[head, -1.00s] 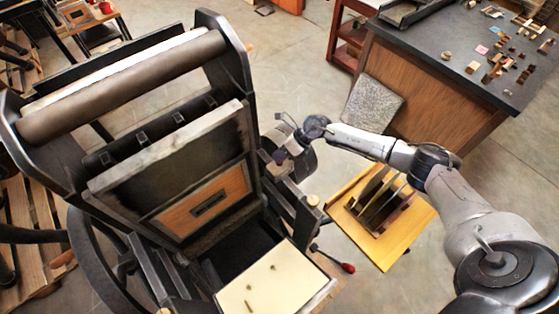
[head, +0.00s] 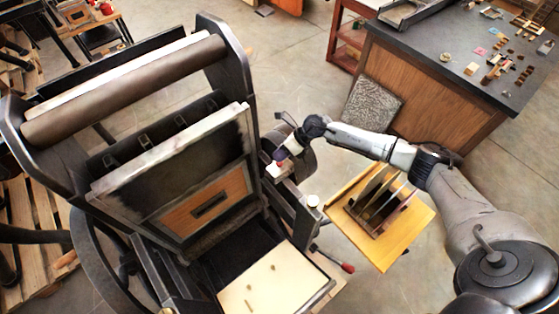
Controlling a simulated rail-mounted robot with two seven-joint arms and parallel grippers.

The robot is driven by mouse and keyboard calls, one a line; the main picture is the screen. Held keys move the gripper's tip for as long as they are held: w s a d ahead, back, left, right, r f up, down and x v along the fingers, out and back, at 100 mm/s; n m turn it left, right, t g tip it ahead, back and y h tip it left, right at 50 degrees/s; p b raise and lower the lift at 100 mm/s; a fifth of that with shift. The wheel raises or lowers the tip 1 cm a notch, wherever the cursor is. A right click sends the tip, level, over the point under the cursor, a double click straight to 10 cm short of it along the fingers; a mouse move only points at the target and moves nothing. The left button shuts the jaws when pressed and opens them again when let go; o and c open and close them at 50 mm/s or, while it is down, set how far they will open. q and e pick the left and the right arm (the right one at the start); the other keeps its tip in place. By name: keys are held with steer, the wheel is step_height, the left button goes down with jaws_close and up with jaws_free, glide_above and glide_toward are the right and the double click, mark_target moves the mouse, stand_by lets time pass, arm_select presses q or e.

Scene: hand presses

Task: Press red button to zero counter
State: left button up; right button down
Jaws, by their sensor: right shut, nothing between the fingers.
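My right gripper (head: 281,159) is at the right side of the large black hand press (head: 226,60), its fingers shut and empty, pointing down. Just below the fingertips a small pale block with a reddish spot (head: 279,166) shows on the press's side frame; it looks like the counter with its red button. The fingertips are at or very close to it, and I cannot tell whether they touch. The counter's digits cannot be read. My left gripper is not in view.
A wooden stand with upright plates (head: 400,236) is below my right forearm. A dark-topped workbench (head: 425,55) with small pieces stands at upper right. A red-handled lever (head: 347,267) sticks out at the press's lower right. Open floor (head: 290,60) lies behind.

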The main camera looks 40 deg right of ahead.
stand_by(0.3)
steer(key=shift+r, duration=0.2)
steer(key=shift+r+p, duration=0.25)
steer(key=shift+p, duration=0.05)
steer(key=shift+r+p, duration=1.55)
steer(key=shift+r, duration=0.6)
steer(key=shift+a, duration=0.1)
